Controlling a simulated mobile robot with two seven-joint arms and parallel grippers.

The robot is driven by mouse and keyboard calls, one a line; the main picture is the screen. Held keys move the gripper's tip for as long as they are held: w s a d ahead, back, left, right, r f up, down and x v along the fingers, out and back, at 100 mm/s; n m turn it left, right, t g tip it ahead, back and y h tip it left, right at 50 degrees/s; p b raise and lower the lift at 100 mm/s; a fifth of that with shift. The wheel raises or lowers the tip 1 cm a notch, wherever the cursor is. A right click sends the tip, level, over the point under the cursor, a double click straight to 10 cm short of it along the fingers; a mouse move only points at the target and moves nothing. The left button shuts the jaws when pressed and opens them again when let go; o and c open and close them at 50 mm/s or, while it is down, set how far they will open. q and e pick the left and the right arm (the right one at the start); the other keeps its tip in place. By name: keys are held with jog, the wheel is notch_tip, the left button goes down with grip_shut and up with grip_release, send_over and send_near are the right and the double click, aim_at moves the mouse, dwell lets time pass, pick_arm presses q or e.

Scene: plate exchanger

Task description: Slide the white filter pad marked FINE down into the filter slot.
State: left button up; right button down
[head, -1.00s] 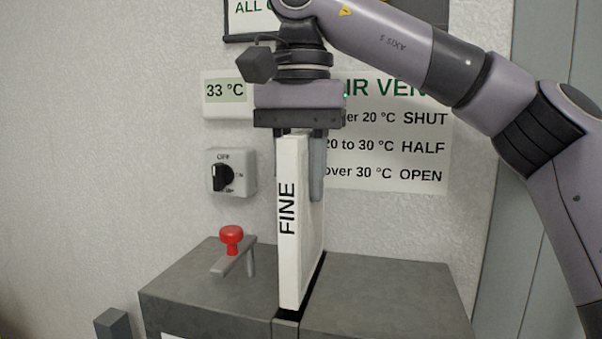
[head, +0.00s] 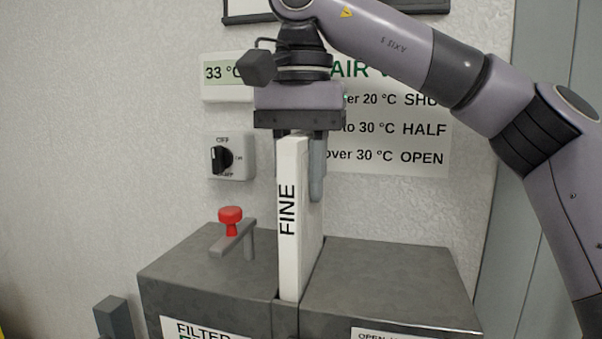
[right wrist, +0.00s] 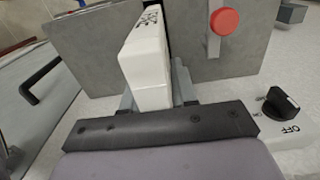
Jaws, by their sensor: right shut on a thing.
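The white filter pad (head: 289,240), marked FINE, stands upright, and it also shows in the right wrist view (right wrist: 147,62). My right gripper (head: 300,170) is shut on its upper part from above. The fingers show again in the right wrist view (right wrist: 152,98). The pad's lower end is at the filter slot (head: 287,318) in the top of the grey housing (head: 385,285); its bottom edge appears to be just inside the slot, with most of the pad still above the top. My left gripper is not in view.
A red-knobbed lever (head: 231,222) stands on the housing left of the pad. On the wall behind are a rotary switch (head: 229,157), a 33 °C display (head: 222,74) and an air vent sign (head: 400,130). A grey post (head: 113,318) is at the lower left.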

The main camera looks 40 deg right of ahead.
jog(key=shift+p, duration=0.35)
jog(key=shift+f, duration=0.15)
dwell(0.5)
jog(key=shift+f+b, duration=1.9)
jog(key=shift+f, duration=0.7)
jog(key=shift+p, duration=0.4)
